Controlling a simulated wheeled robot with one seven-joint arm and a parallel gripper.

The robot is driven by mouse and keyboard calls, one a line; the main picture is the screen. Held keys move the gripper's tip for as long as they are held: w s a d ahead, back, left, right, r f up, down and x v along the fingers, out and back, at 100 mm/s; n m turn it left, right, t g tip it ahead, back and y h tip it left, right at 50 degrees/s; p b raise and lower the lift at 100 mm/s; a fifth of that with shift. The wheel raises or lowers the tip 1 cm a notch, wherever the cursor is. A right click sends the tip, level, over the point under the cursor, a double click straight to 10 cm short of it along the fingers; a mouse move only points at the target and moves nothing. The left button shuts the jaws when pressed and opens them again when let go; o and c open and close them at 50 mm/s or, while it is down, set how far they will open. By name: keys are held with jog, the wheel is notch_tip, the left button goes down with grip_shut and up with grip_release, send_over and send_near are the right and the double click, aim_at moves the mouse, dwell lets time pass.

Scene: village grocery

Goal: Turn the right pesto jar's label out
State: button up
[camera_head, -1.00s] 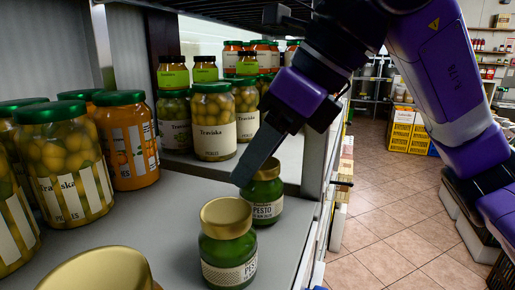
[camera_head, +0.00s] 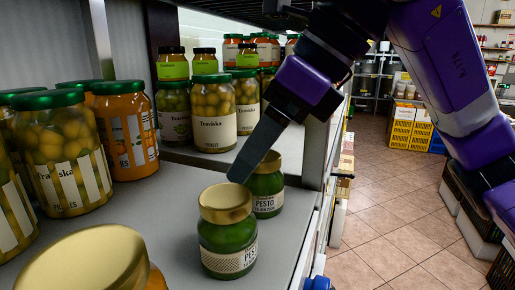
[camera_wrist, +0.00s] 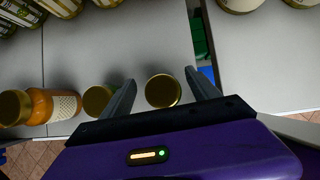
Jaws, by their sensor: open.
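Two green pesto jars with gold lids stand upright near the shelf's right edge. The right, farther pesto jar (camera_head: 268,193) shows its white PESTO label towards the head camera; its lid is partly hidden by my gripper's finger. The nearer pesto jar (camera_head: 227,243) stands in front and to its left, with its lettering turned towards the right. My gripper (camera_wrist: 160,77) is open, one finger (camera_head: 255,153) reaching down beside the jars. In the wrist view, the right jar's gold lid (camera_wrist: 163,91) lies between the open fingers, and the nearer jar (camera_wrist: 97,99) is outside the left finger.
An orange jar with a gold lid (camera_head: 84,262) stands at the front left. Green-lidded pickle jars (camera_head: 62,155) and an orange jar (camera_head: 126,130) line the shelf's left. More jars (camera_head: 213,110) stand behind. The shelf (camera_head: 165,215) is bare left of the pesto jars; an upper shelf hangs above.

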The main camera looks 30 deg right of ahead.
jog(key=v, duration=0.7)
jog(key=shift+s+r+b, duration=0.2)
jog(key=shift+r+b, duration=0.15)
jog(key=shift+b, duration=0.05)
jog(key=shift+d, duration=0.15)
